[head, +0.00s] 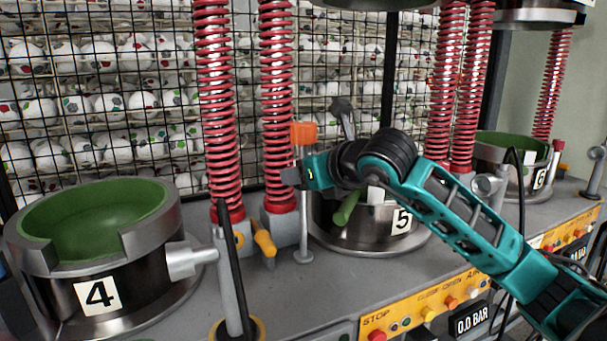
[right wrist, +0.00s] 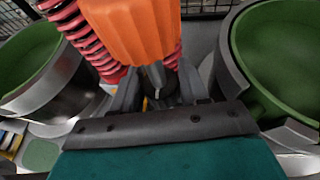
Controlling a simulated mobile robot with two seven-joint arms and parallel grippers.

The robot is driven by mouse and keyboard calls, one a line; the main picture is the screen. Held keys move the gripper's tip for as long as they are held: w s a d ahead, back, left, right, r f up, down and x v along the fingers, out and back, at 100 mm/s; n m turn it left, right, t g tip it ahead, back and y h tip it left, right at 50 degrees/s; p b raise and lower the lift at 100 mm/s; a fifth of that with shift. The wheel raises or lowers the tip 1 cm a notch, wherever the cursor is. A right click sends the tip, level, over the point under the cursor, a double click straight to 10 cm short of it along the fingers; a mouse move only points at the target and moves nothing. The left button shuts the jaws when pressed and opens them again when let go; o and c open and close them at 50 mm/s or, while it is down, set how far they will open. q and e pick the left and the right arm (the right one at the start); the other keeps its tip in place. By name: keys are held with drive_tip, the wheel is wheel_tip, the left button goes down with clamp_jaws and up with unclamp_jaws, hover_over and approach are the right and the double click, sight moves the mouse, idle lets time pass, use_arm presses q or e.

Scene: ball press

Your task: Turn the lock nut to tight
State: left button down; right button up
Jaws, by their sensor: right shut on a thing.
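An orange ribbed knob (head: 303,133), apparently the lock nut, tops a thin upright metal post (head: 304,225) in front of mould 5 (head: 365,230). My right gripper (head: 293,176) reaches in from the right and is at the post just below the orange part. In the right wrist view the orange knob (right wrist: 135,30) rises large above the jaws (right wrist: 157,92), which are closed around its dark lower end. The exact contact is partly hidden. My left gripper is not in view.
Mould 4 (head: 60,260) with a green lining stands at the left, mould 6 (head: 535,170) at the right. Red springs (head: 276,100) rise behind. A yellow handle (head: 264,243) and a black rod (head: 232,270) stand left of the post. A yellow button panel (head: 430,307) is in front.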

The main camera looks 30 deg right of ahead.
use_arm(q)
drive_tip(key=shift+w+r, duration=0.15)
use_arm(e)
drive_tip(key=o, duration=1)
drive_tip(key=shift+c, duration=0.2)
drive_tip(key=shift+s+d+r, duration=0.1)
drive_tip(key=shift+s+r, duration=0.05)
drive_tip(key=shift+s, duration=0.35)
use_arm(q)
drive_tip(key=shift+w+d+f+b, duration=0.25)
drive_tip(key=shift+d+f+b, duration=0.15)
drive_tip(key=shift+b, duration=0.75)
use_arm(e)
drive_tip(key=v, duration=1.1)
drive_tip(key=shift+s+r, duration=0.25)
drive_tip(key=shift+s, duration=0.1)
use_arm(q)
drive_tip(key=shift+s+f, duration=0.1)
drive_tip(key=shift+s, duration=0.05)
use_arm(e)
drive_tip(key=shift+s, duration=0.1)
